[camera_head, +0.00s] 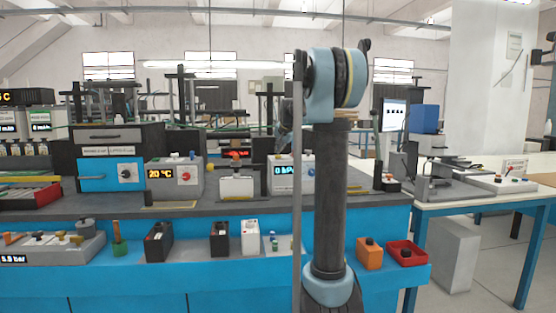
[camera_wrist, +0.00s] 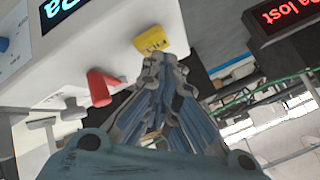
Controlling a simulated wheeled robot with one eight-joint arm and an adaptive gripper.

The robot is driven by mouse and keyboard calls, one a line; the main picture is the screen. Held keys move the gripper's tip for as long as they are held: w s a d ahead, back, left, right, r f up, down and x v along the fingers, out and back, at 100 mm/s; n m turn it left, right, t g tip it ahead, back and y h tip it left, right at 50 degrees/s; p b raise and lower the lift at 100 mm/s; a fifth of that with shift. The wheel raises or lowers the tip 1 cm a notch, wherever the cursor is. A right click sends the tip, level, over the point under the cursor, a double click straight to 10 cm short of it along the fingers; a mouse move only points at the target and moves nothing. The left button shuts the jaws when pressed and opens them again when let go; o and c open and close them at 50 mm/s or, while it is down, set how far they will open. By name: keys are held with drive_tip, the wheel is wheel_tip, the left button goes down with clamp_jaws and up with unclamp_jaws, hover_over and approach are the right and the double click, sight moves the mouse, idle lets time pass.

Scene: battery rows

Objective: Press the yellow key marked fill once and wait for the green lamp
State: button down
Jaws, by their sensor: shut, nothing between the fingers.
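The yellow key (camera_wrist: 152,38) marked fill is on the white box (camera_wrist: 110,45) in the wrist view, which is tilted. My gripper (camera_wrist: 160,64) is shut and empty, with its fingertips right beside the lower edge of the key. I cannot tell whether they touch it. In the head view the white box (camera_head: 283,180) with a blue-white pressure display stands on the bench, partly behind my arm. My gripper and the key are hidden there. I see no lit green lamp on the box in either view.
A red lever (camera_wrist: 100,88) juts from the box close to my fingers. A dark display (camera_wrist: 285,18) with red text ending in "lost" stands beside it.

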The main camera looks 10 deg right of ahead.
drive_tip(key=shift+f, duration=0.4)
idle(0.8)
drive_tip(key=shift+r, duration=0.8)
drive_tip(key=shift+r, duration=2.55)
